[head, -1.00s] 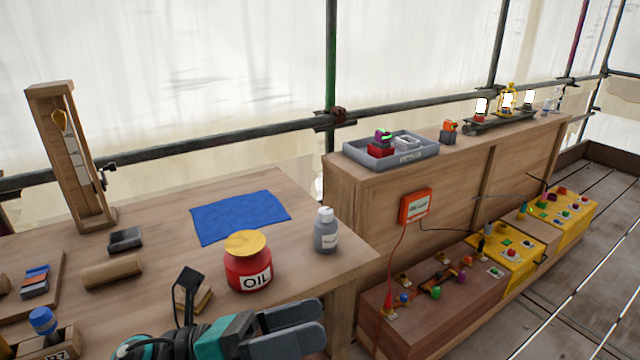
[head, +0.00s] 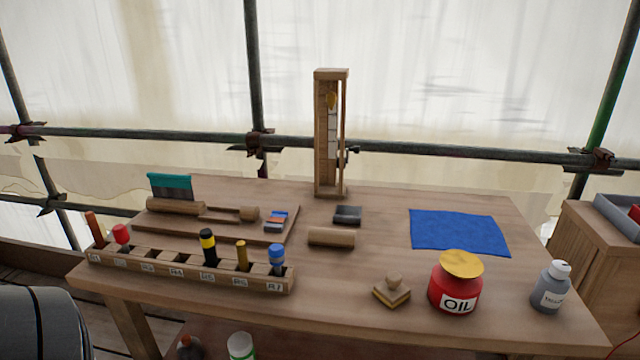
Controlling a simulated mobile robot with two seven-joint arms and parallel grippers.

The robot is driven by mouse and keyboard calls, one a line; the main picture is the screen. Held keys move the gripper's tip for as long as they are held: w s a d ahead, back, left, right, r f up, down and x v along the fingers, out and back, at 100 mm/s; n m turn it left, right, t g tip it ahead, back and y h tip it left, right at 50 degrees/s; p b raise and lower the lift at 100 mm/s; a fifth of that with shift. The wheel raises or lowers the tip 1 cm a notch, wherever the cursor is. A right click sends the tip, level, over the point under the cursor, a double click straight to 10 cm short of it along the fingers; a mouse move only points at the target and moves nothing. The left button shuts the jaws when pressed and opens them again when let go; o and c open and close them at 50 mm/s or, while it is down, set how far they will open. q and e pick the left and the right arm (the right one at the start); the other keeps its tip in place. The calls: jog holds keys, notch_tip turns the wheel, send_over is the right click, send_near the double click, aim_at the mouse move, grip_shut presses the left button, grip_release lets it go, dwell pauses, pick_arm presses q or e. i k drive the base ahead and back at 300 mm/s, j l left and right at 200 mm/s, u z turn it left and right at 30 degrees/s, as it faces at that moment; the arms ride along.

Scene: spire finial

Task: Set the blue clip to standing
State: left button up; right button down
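I cannot make out a blue clip for certain. A small flat blue piece (head: 279,214) lies with orange and grey pieces on a wooden board (head: 220,229) on the bench; it is too small to tell if it is a clip. A blue-topped item (head: 277,255) stands upright in the right end slot of a labelled wooden rack (head: 190,272). Neither gripper is in view. A dark rounded part at the lower left edge may be mine.
On the bench (head: 340,275) are a blue cloth (head: 458,231), a red oil pot (head: 455,285), a grey bottle (head: 551,287), a wooden stamp-like block (head: 392,290), a wooden cylinder (head: 331,237) and a tall wooden frame (head: 330,135). The front middle is clear.

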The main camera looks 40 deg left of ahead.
aim_at(277, 217)
jog(key=u, duration=2)
jog(key=l+u, duration=0.6)
jog(key=u, duration=0.15)
jog(key=l+u, duration=0.25)
jog(key=u, duration=0.15)
jog(key=k, duration=0.05)
